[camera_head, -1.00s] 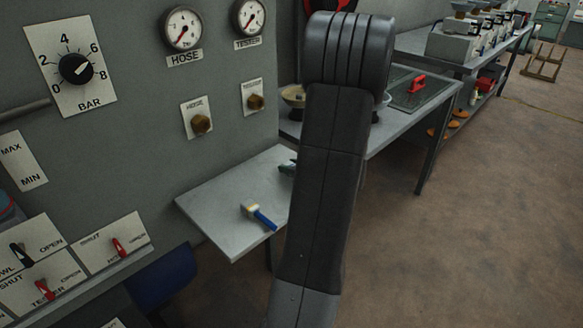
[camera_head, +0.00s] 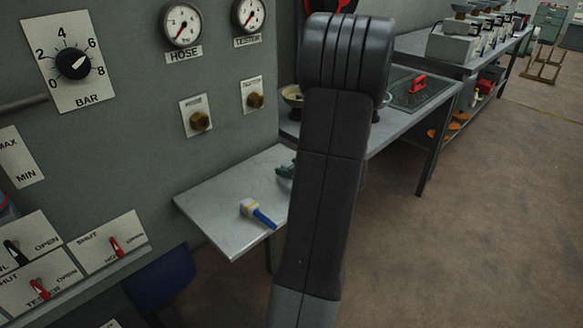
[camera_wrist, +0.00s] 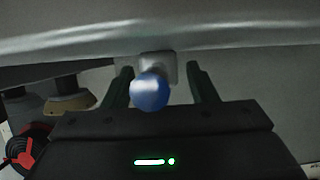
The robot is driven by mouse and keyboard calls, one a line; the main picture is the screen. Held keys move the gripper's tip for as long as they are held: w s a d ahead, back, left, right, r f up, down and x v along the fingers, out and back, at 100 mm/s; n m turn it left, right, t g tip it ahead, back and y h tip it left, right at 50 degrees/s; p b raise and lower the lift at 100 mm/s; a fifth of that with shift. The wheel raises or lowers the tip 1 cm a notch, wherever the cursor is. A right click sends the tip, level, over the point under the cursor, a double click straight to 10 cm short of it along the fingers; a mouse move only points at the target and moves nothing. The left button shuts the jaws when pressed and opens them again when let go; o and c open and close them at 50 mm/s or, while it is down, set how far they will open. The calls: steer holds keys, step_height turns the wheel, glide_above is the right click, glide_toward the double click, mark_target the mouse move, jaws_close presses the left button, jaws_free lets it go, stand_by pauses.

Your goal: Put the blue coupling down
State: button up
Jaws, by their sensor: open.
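A small piece with a blue shaft and a pale head (camera_head: 258,213) lies on the grey metal shelf (camera_head: 215,215); it may be the blue coupling. In the wrist view a rounded blue end (camera_wrist: 150,93) with a pale block behind it shows between the two fingers. I cannot tell for sure that it is the same piece. My gripper (camera_wrist: 159,70) is open, with a finger standing apart on each side of the blue end. In the head view my arm hides most of the gripper; only a dark greenish tip (camera_head: 286,171) shows above the shelf.
A grey panel with gauges, brass knobs (camera_head: 200,121) and a bar dial (camera_head: 74,65) stands at left. A workbench with a dark mat and red-handled item (camera_head: 417,85) stands behind my arm.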

steer(key=r+p, duration=0.1)
steer(key=p, duration=0.2)
steer(key=shift+r, duration=0.4)
steer(key=b+v, duration=0.1)
steer(key=v, duration=1.1)
steer(key=shift+f, duration=0.25)
steer(key=x, duration=1.2)
steer(key=shift+f, duration=0.5)
steer(key=shift+f+b, duration=0.2)
steer(key=shift+b, duration=0.75)
steer(key=shift+r, duration=0.15)
